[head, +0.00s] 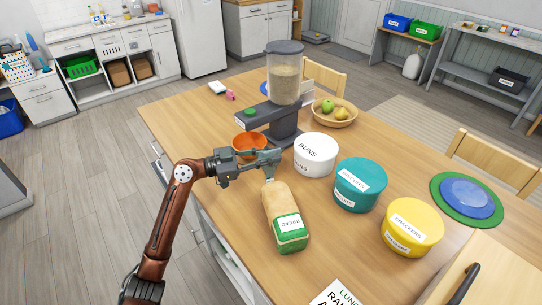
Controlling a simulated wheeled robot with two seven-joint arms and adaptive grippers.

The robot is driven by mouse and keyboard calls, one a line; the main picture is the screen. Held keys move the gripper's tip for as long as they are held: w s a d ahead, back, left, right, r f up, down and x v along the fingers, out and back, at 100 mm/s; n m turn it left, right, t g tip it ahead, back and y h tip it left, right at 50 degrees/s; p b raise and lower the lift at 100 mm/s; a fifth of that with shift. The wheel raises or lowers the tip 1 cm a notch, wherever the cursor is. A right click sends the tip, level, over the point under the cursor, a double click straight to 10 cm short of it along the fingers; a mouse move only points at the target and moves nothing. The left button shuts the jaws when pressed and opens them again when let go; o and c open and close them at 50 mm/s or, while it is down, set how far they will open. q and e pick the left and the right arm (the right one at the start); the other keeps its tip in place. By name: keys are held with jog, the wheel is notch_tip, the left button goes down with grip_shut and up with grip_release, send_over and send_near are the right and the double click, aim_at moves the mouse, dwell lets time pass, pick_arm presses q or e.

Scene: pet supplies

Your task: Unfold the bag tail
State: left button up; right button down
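A loaf-shaped bag (279,208) lies on the wooden table, tan with a green end and a white label. Its narrow end points away from me, toward my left gripper (272,160). The gripper is at or just above that narrow end, and its fingers partly cover the spot, so the bag's tail cannot be made out clearly. I cannot tell whether the fingers touch the bag or are closed on it. My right gripper is not in view.
Just behind the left gripper are an orange bowl (249,145) and a dispenser (285,80). White (316,163), teal (351,198) and yellow (411,242) tubs stand right of the bag. A wooden panel with a black handle (465,285) is at lower right.

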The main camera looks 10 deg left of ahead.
pick_arm(q)
jog(key=shift+o, duration=0.7)
jog(key=shift+a, duration=0.2)
jog(key=v, duration=1.1)
jog(key=shift+s+a, duration=0.2)
jog(key=shift+a, duration=0.05)
jog(key=shift+f, duration=0.1)
jog(key=shift+c, duration=0.4)
